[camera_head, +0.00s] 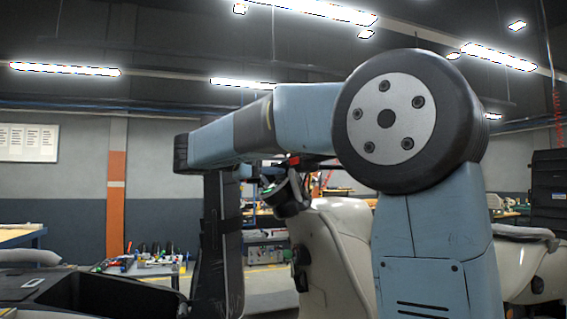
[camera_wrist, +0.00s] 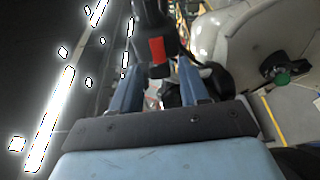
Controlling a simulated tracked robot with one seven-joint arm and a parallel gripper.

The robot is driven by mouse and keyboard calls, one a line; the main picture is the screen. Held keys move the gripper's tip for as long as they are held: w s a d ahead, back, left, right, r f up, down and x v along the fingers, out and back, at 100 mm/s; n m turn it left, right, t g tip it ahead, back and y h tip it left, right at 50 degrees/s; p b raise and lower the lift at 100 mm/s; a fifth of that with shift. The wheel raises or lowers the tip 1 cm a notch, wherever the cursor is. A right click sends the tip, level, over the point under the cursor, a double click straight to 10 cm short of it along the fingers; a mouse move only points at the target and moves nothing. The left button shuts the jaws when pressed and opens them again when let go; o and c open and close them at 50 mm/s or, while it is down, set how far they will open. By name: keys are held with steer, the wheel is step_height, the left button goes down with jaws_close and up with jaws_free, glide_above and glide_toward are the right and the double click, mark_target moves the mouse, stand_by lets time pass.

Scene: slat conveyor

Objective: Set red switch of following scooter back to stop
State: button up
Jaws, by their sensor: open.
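In the wrist view my gripper (camera_wrist: 159,68) is open, its two blue fingers apart. The red switch (camera_wrist: 157,50) on the dark handlebar (camera_wrist: 153,14) appears between and just beyond the fingertips. I cannot tell whether the fingers touch it, nor read the switch's position. In the head view the cream scooter (camera_head: 335,250) stands behind my arm, its dark handlebar (camera_head: 285,192) partly hidden. A small red part (camera_head: 293,161) shows near that handlebar, too small to identify. My gripper cannot be made out clearly in the head view.
Another cream scooter (camera_head: 527,262) stands at the right, partly behind my arm. A cluttered workbench (camera_head: 145,268) stands at the lower left. An orange-striped pillar (camera_head: 116,200) is at the back wall. Cream bodywork (camera_wrist: 235,45) lies right of my fingers in the wrist view.

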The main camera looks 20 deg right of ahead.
mark_target(292, 162)
steer(key=shift+x, duration=1.75)
jaws_close()
